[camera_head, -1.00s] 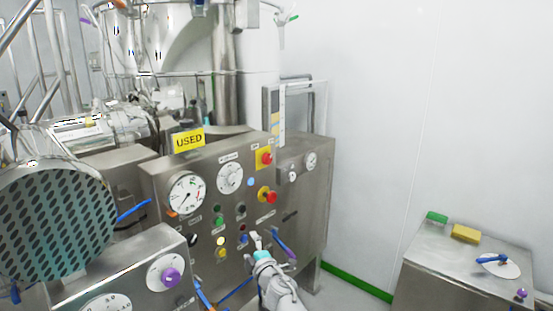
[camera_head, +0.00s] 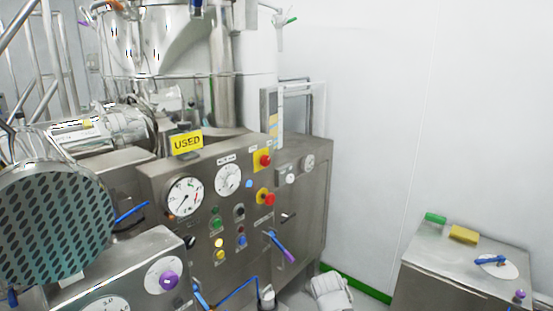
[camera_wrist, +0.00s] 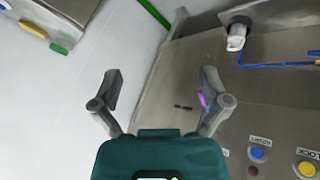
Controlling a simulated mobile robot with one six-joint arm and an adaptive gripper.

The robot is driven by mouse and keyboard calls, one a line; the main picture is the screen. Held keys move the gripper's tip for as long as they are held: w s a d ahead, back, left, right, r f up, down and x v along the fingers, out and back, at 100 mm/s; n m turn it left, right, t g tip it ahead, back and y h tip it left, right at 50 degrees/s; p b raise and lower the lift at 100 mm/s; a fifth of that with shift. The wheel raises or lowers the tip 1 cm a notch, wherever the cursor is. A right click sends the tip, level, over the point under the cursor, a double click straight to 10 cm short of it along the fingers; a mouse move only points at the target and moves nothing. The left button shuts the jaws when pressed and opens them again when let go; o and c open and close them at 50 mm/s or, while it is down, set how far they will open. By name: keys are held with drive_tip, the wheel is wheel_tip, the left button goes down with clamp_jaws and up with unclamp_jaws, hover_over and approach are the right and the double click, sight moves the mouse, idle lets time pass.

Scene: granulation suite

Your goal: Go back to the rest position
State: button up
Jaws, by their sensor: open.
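My gripper (camera_wrist: 160,92) shows in the wrist view with its two fingers spread apart and nothing between them. Behind the fingers are the steel panel and the white wall. In the head view the fingers are not visible; a white piece of my arm shows at the bottom, right of the control panel (camera_head: 150,190). The panel carries dials, coloured buttons and a blue-and-purple handle (camera_head: 281,247). A purple part of this handle shows beside the right finger in the wrist view; I cannot tell the gap between them.
A steel cabinet (camera_head: 440,275) with a green block (camera_head: 435,218) and a yellow block (camera_head: 463,234) on top stands at the right. A yellow USED sign (camera_head: 187,142) sits on the panel's top edge. The white wall between them is bare.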

drive_tip(key=s+f+m+g+y, duration=0.2)
drive_tip(key=s+g, duration=0.4)
drive_tip(key=s, duration=0.3)
drive_tip(key=shift+a+f+y, duration=0.25)
drive_tip(key=shift+f+y, duration=0.35)
drive_tip(key=shift+y, duration=0.1)
idle(0.8)
